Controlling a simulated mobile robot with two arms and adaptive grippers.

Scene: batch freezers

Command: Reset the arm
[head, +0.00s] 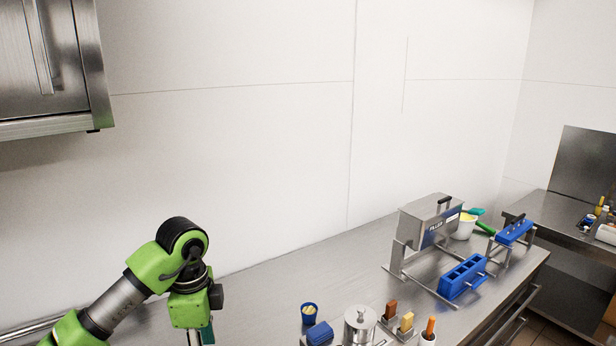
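My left arm (125,300), green and grey, comes in from the lower left and bends down at a black joint over the steel counter (262,290). Its lower end leaves the picture at the bottom edge, so the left gripper's fingers are not visible. My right arm and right gripper are not in the picture.
A steel filler machine (427,222) and blue moulds (463,277) stand on the right of the counter. A steel canister (359,325), a small blue cup (309,313) and a blue block (320,334) sit at the front. A steel cabinet (50,60) hangs upper left.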

